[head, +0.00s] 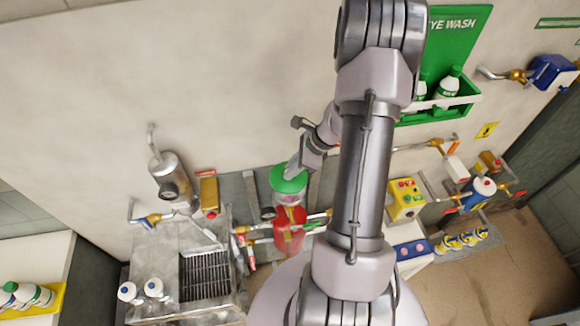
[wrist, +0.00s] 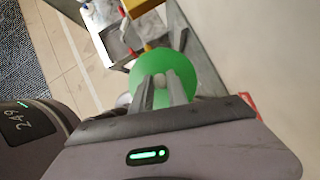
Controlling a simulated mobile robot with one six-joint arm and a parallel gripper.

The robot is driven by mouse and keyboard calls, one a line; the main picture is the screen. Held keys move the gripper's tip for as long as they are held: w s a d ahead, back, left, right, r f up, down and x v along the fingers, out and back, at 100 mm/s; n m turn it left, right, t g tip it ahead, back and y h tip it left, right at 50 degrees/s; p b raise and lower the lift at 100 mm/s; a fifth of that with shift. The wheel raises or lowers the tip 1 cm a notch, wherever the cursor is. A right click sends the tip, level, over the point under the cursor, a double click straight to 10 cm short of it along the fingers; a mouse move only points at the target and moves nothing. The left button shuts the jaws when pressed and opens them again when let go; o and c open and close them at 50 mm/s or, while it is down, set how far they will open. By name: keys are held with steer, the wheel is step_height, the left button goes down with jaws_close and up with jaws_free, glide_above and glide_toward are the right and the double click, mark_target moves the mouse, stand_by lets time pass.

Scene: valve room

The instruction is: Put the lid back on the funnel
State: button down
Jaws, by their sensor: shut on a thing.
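My gripper (head: 293,170) is shut on the green lid (head: 287,182), a round disc, in the middle of the head view. In the wrist view both fingers (wrist: 163,88) close on the small pale knob at the centre of the lid (wrist: 192,66). The red funnel (head: 289,222) stands directly below the lid in the head view. A clear or pale band shows between the lid and the red body. I cannot tell whether the lid touches the funnel. In the wrist view the lid hides the funnel.
A steel sink with a grate (head: 206,276) and white bottles stands at left. A yellow box (head: 406,199) is to the right. A green eye wash station (head: 440,95) hangs on the wall behind my arm.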

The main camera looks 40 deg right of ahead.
mark_target(292, 180)
steer(key=shift+s+f+b, duration=0.2)
steer(key=shift+f+b, duration=0.4)
steer(key=shift+f, duration=0.5)
steer(key=shift+w+f, duration=0.15)
steer(key=shift+f, duration=0.05)
step_height(292, 180, up, 4)
steer(key=p, duration=0.3)
steer(key=shift+d, duration=0.1)
steer(key=shift+f+b, duration=0.35)
steer(key=shift+b, duration=0.1)
step_height(292, 180, down, 6)
steer(key=b, duration=0.4)
steer(key=shift+b, duration=0.4)
steer(key=shift+f+b, duration=0.2)
steer(key=shift+b, duration=0.55)
